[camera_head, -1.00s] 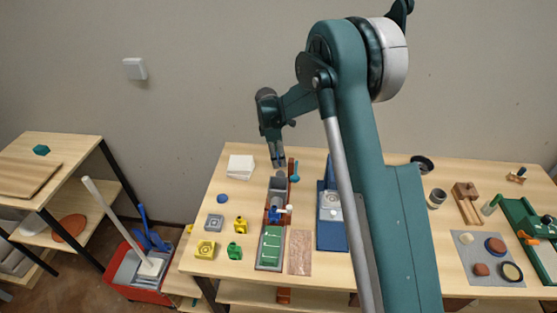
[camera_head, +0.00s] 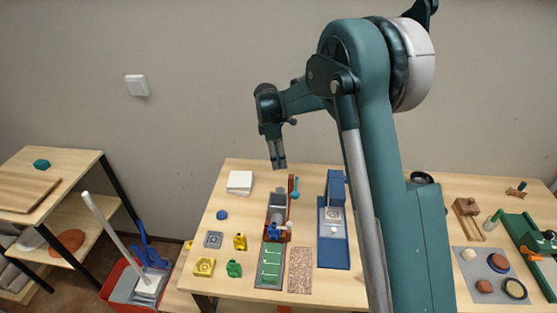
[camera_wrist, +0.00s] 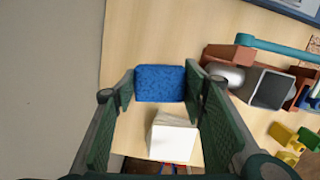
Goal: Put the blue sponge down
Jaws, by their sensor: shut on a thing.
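My gripper (camera_head: 279,163) is in the air above the back edge of the wooden table (camera_head: 225,190), near the grey and brown device. In the wrist view my gripper (camera_wrist: 162,82) is shut on the blue sponge (camera_wrist: 160,84), which sits between the two green fingertips. I cannot make out the sponge in the head view. A stack of white squares (camera_head: 240,182) lies on the table's back left corner. It also shows in the wrist view (camera_wrist: 172,139), below the sponge in the picture.
The grey and brown device (camera_head: 279,201) stands right of the white stack, with a teal-handled tool (camera_head: 294,187) beside it. A blue device (camera_head: 333,225) stands further right. Bare wood separates the stack from the device.

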